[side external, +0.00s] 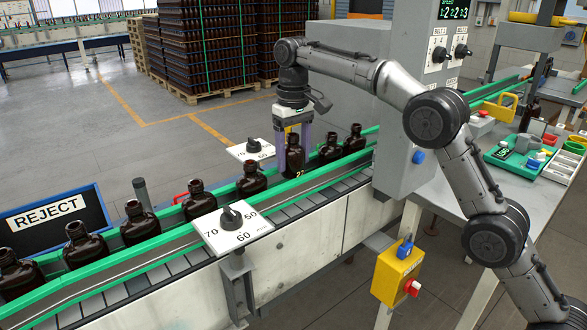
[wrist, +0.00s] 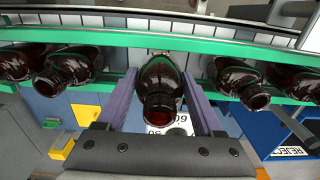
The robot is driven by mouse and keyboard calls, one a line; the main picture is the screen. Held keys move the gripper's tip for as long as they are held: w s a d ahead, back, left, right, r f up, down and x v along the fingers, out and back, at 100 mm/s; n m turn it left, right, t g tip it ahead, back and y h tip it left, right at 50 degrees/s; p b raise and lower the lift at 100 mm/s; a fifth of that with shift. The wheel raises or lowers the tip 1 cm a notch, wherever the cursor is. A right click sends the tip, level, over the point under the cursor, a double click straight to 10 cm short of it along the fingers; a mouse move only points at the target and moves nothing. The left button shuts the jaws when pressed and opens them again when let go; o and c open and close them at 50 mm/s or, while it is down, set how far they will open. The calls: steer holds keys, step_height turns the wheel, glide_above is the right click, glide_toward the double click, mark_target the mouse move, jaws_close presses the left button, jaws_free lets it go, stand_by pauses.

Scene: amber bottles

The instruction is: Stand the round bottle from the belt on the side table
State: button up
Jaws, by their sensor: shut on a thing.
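My gripper (side external: 293,145) points down over the belt, its two purple fingers on either side of an amber bottle (side external: 294,162). The gripper is shut on this bottle, which is upright in the row and shows a small pale marking low on its body. In the wrist view the bottle (wrist: 160,82) sits between the fingers (wrist: 162,105), its open mouth toward the camera. Its base is hidden by the rail, so I cannot tell whether it touches the belt (side external: 125,293). The side table (side external: 432,182) is at the right, beyond the grey cabinet.
Several other amber bottles stand along the belt, with neighbours (side external: 251,180) and (side external: 330,149) on both sides. Green rails (side external: 150,250) edge the belt. A dial plate (side external: 232,229) stands in front. A green tray (side external: 517,158) with small items occupies part of the table.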

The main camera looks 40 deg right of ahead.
mark_target(294, 135)
steer(key=shift+r, duration=1.9)
